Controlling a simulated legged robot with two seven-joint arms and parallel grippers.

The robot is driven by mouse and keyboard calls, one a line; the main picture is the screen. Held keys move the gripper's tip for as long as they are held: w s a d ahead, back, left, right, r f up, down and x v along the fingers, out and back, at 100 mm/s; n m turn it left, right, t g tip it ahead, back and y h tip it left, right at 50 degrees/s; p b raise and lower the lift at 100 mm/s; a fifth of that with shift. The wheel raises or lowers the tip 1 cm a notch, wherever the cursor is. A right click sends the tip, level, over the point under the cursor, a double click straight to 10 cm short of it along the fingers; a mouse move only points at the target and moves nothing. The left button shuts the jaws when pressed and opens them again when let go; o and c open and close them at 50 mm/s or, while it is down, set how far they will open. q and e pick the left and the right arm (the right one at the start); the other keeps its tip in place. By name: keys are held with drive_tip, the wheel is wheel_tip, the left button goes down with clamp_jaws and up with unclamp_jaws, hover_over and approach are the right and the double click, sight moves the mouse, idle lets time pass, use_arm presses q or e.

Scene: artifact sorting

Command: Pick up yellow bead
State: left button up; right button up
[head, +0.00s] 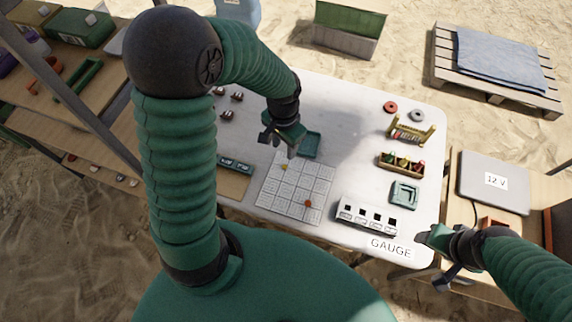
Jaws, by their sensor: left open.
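A small yellow bead (285,167) lies on the white gridded card (275,201), near its upper left part. My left gripper (279,145) is open and hangs just above the card's far edge, close to the bead, with its fingers apart and nothing seen between them. I cannot tell its exact height over the bead. An orange-red bead (308,203) lies lower right on the same card. My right gripper (434,262) is at the table's right front corner, its fingers apart and empty.
The table's middle is clear.

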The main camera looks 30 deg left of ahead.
use_arm(q)
hover_over(285, 166)
drive_tip(key=f, duration=0.6)
drive_tip(key=shift+w+a+f+b, duration=0.1)
drive_tip(key=shift+w+f+b, duration=0.05)
drive_tip(key=shift+w+b, duration=0.2)
drive_tip(key=shift+f, duration=0.35)
drive_tip(key=f, duration=0.2)
drive_tip(key=s+f+b, duration=0.1)
drive_tip(key=shift+f, duration=0.4)
drive_tip(key=shift+w+f, duration=0.2)
drive_tip(key=shift+f, duration=0.15)
clamp_jaws()
use_arm(e)
drive_tip(key=x, duration=0.2)
drive_tip(key=shift+w+f, duration=0.15)
drive_tip(key=shift+f, duration=0.15)
use_arm(q)
drive_tip(key=shift+r, duration=0.1)
